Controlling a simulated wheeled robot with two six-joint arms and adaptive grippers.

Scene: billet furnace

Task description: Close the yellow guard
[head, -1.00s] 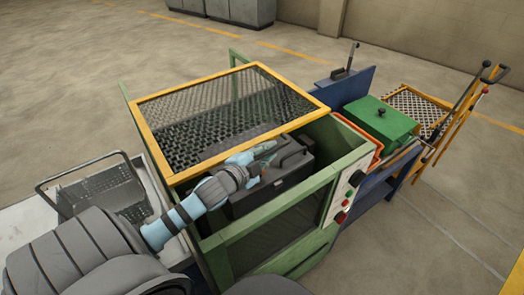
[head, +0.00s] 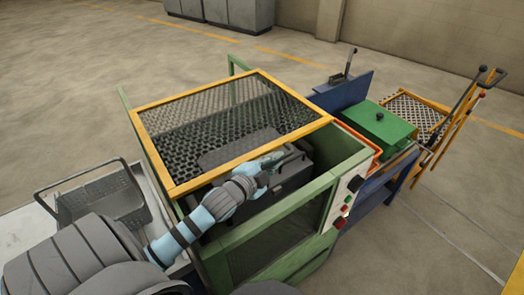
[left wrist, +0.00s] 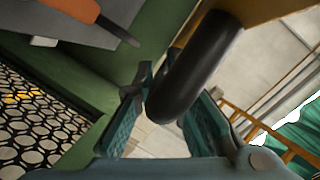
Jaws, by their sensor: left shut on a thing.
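The yellow guard (head: 305,134) is a yellow frame with dark mesh. It lies slanted over the top of the green machine housing (head: 222,238), with its front bar above the opening and a gap below it. My left gripper (head: 273,161) is at the front bar. In the left wrist view its fingers (left wrist: 172,108) are shut around a thick black curved handle (left wrist: 200,65), which joins a yellow part of the guard (left wrist: 258,8). In the head view the handle is mostly hidden by the gripper. My right gripper is not in view.
A dark box-like part (head: 292,178) sits inside the housing below the guard. A control panel (head: 347,195) is on the housing's right side. A green-lidded box (head: 385,125) stands to the right, and a wire basket (head: 100,200) is at the left.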

